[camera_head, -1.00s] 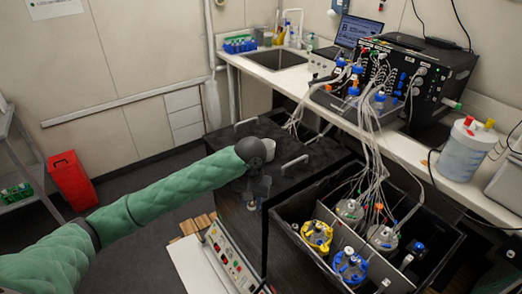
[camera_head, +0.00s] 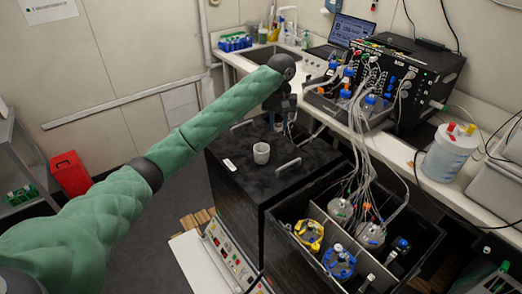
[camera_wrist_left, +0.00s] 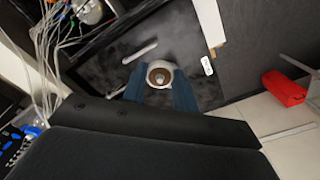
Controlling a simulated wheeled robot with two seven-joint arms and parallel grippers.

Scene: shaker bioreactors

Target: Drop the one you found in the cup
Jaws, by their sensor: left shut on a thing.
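A small pale grey cup (camera_head: 261,153) stands upright on the black lid of the cabinet. In the left wrist view the cup (camera_wrist_left: 151,68) shows past my fingertips, its inside looking brown. My left gripper (camera_head: 287,127) is above the lid's far side, beyond the cup in the head view. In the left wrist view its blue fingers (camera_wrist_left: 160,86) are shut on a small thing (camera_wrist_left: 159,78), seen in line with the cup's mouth. The thing is too small to identify, and its height above the cup cannot be told. My right gripper is in neither view.
The black lid (camera_head: 228,144) carries two handles. Bioreactor vessels with yellow and blue tops (camera_head: 340,262) stand in the open bay at the right, with many tubes rising from them. A black control unit (camera_head: 415,85) stands on the bench. A red bin (camera_head: 70,173) is at the left.

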